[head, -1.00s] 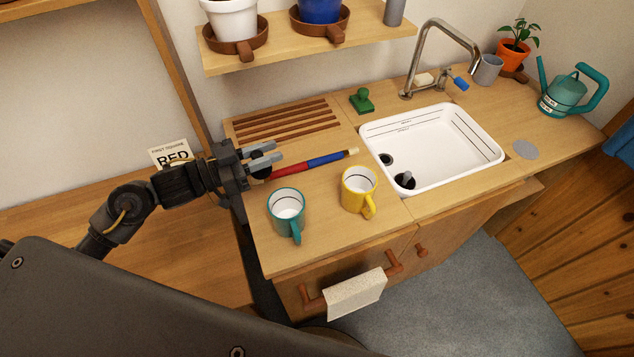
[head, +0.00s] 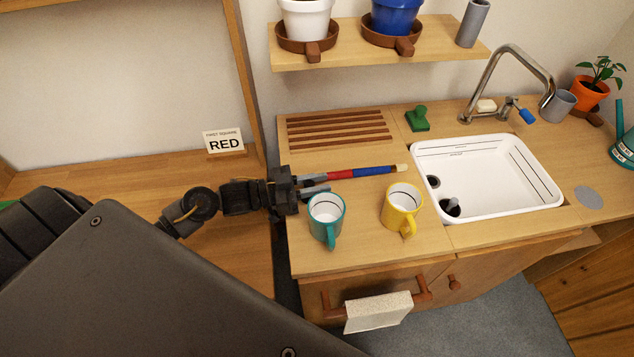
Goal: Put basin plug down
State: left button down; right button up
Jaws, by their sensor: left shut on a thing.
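My left gripper (head: 322,185) is low over the left part of the counter, just above and left of the teal mug in the picture. Its two grey fingers point right and are shut on a small dark thing, which I take to be the basin plug; the fingers hide most of it, so its shape is unclear. The fingers overlap the left end of a red and blue rod (head: 362,171); I cannot tell whether they touch it. The white basin (head: 500,196) is to the right, apart from the gripper. My right gripper is not in view.
A teal mug (head: 326,213) and a yellow mug (head: 401,207) stand near the counter front. A slatted board (head: 338,130) and green object (head: 416,119) are behind. The basin holds a dark round thing with a grey piece (head: 451,206). A RED card (head: 224,142) stands left.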

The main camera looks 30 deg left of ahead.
pick_arm(q)
jog(key=c, duration=1.2)
grip_release()
jog(key=shift+f, duration=0.1)
jog(key=shift+c, duration=0.2)
